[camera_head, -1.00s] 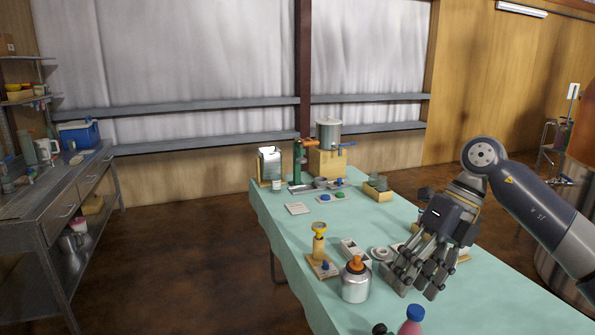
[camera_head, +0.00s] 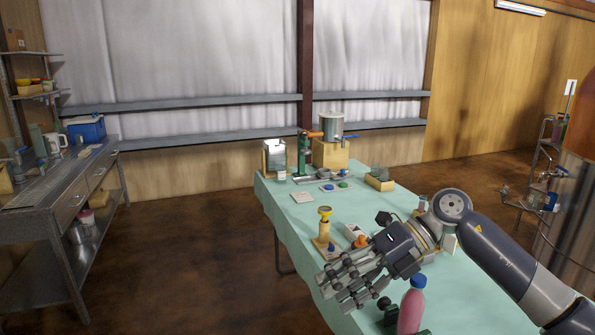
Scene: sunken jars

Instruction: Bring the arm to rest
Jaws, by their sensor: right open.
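My right arm comes in from the right over the green-covered table (camera_head: 290,222). My right gripper (camera_head: 340,287) is open and empty, its fingers pointing left and down near the table's front left edge. It hides part of the table top behind it. A pink bottle with a blue cap (camera_head: 411,308) stands in front of and to the right of the fingers. A yellow-topped wooden stand (camera_head: 324,228) is just beyond the fingers. My left gripper does not show.
A large metal pot (camera_head: 332,126) sits on a wooden block (camera_head: 331,154) at the table's far end. A metal workbench (camera_head: 62,205) stands at left, with open floor between.

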